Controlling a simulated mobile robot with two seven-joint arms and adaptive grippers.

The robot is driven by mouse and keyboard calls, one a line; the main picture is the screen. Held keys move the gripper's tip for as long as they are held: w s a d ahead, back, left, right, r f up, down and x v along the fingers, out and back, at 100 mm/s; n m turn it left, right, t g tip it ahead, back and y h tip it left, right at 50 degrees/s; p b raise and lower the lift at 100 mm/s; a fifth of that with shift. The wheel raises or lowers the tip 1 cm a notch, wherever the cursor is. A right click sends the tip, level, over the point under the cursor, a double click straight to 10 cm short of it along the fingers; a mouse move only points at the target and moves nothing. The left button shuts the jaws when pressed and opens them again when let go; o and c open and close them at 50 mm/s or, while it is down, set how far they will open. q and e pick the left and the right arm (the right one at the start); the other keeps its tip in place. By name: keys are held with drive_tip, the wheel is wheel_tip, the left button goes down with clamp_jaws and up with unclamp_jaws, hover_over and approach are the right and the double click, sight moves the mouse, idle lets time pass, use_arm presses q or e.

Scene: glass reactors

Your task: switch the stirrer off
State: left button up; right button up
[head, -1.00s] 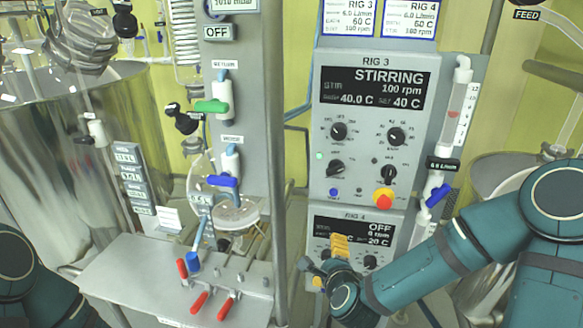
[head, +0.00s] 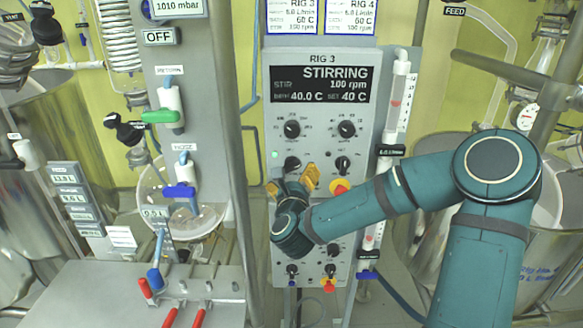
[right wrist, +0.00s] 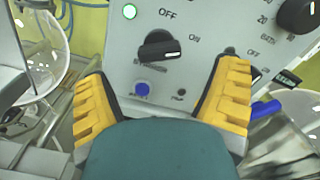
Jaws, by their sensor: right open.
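The Rig 3 panel (head: 319,116) has a display (head: 320,84) reading STIRRING, 100 rpm. Its lower left black switch (head: 292,164) also shows in the right wrist view (right wrist: 158,47), with OFF above it and ON to its right. The switch's white mark points right, towards ON. A green lamp (right wrist: 130,11) is lit up and left of it. My right gripper (head: 291,182) is open and empty, just below the switch in the head view. Its yellow fingers (right wrist: 165,95) are spread to either side, below the switch in the wrist view. My left gripper is out of view.
A blue button (right wrist: 142,89) sits below the switch. A red and yellow stop button (head: 339,187) is close to the right of my gripper. A flow tube (head: 395,100) stands on the panel's right side. A metal post stands left of the panel.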

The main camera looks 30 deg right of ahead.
sight(292, 169)
drive_tip(key=shift+x, duration=2.75)
drive_tip(key=shift+c, duration=0.4)
drive_tip(key=c, duration=1.1)
